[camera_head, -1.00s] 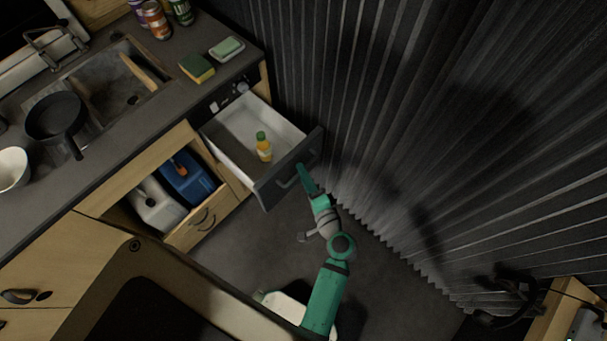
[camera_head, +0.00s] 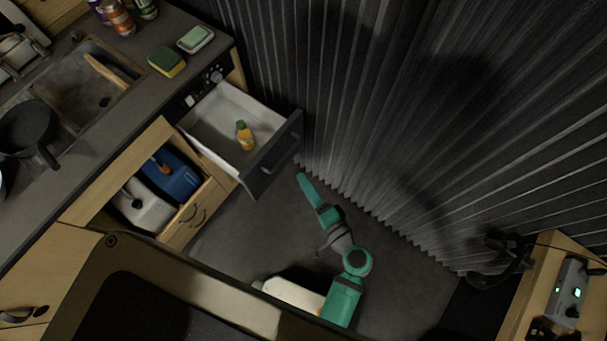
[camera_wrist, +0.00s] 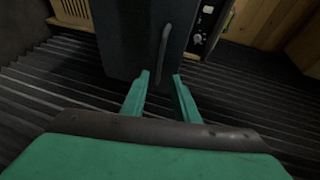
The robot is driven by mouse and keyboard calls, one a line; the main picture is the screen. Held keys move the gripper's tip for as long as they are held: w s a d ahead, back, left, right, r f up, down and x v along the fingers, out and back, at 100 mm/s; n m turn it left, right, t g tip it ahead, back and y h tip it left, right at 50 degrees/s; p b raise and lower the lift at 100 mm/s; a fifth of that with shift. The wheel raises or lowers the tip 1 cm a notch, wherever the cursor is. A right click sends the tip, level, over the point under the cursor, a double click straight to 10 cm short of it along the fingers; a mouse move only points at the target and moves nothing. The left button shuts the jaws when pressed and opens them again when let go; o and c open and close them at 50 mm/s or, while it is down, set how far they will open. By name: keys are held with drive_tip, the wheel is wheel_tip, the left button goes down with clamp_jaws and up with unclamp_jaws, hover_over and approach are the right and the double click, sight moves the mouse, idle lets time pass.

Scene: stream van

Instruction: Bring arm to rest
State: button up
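My green arm reaches up from the bottom of the head view, with my gripper (camera_head: 304,182) at its end, just off the front of an open drawer. In the wrist view my gripper (camera_wrist: 160,85) shows two green fingers spread apart with nothing between them. Beyond the fingertips is the dark drawer front (camera_wrist: 128,40) with its vertical-looking handle (camera_wrist: 164,55). The fingers appear apart from the handle.
A pleated dark curtain wall (camera_head: 400,110) runs close along my arm's right. The counter (camera_head: 140,88) carries a sponge (camera_head: 167,61), a soap dish (camera_head: 195,40) and a pan (camera_head: 28,130). An open compartment holds a blue jug (camera_head: 172,176) and a white jug (camera_head: 142,208). Floor (camera_head: 250,235) is clear left of my arm.

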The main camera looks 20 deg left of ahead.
idle(0.4)
drive_tip(key=s+d+f+t+h, duration=0.2)
drive_tip(key=s+d+f+h, duration=0.3)
drive_tip(key=s+d+h, duration=0.45)
drive_tip(key=s+d+r+n+t+h, duration=0.1)
drive_tip(key=s+r+n+t, duration=0.1)
drive_tip(key=r, duration=0.5)
drive_tip(key=s+r+n+t+h, duration=0.1)
drive_tip(key=s+r+n, duration=0.3)
drive_tip(key=r, duration=0.4)
drive_tip(key=shift+s+d+t+h, duration=0.35)
drive_tip(key=shift+s+t+h, duration=0.1)
drive_tip(key=shift+h, duration=0.2)
